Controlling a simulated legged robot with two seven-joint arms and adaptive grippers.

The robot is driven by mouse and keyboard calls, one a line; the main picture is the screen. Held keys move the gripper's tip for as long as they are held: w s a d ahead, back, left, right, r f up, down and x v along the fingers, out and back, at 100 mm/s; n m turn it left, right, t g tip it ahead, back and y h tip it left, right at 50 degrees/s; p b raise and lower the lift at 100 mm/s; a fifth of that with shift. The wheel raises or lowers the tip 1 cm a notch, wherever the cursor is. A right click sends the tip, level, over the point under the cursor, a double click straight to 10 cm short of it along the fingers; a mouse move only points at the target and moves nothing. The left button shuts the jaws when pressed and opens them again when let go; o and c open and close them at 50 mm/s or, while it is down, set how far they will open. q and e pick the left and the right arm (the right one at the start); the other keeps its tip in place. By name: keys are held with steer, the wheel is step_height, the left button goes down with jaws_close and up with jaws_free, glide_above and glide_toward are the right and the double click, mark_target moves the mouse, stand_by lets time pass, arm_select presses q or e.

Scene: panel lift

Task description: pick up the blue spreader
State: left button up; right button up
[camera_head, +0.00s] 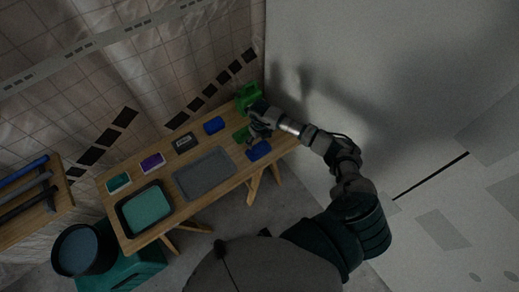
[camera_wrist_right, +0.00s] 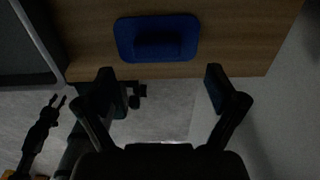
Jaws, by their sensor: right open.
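The blue spreader (camera_head: 259,150) lies on the wooden table near its front edge, right of the grey tray. In the right wrist view the spreader (camera_wrist_right: 180,28) is a flat blue plate with rounded corners and a raised block across its middle. My right gripper (camera_head: 256,128) is over the right end of the table. In the wrist view the right gripper (camera_wrist_right: 163,88) is open and empty, its fingers apart and short of the spreader, not touching it.
The table (camera_head: 225,189) also holds a grey tray (camera_head: 204,173), a black-rimmed green tray (camera_head: 146,208), another blue item (camera_head: 214,125), a purple box (camera_head: 152,161) and a green container (camera_head: 246,92). A green item (camera_head: 241,135) lies close to my right gripper. A pale wall (camera_head: 350,60) stands right.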

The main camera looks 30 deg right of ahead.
mark_target(258, 147)
steer(key=shift+a+f, duration=0.4)
steer(key=shift+f, duration=0.25)
step_height(258, 147, down, 5)
steer(key=shift+d+r, duration=0.1)
steer(key=shift+r, duration=0.1)
steer(key=shift+d+f, duration=0.3)
steer(key=shift+f, duration=0.05)
steer(key=shift+w+a+r, duration=0.1)
steer(key=shift+a, duration=0.25)
steer(key=c, duration=1.3)
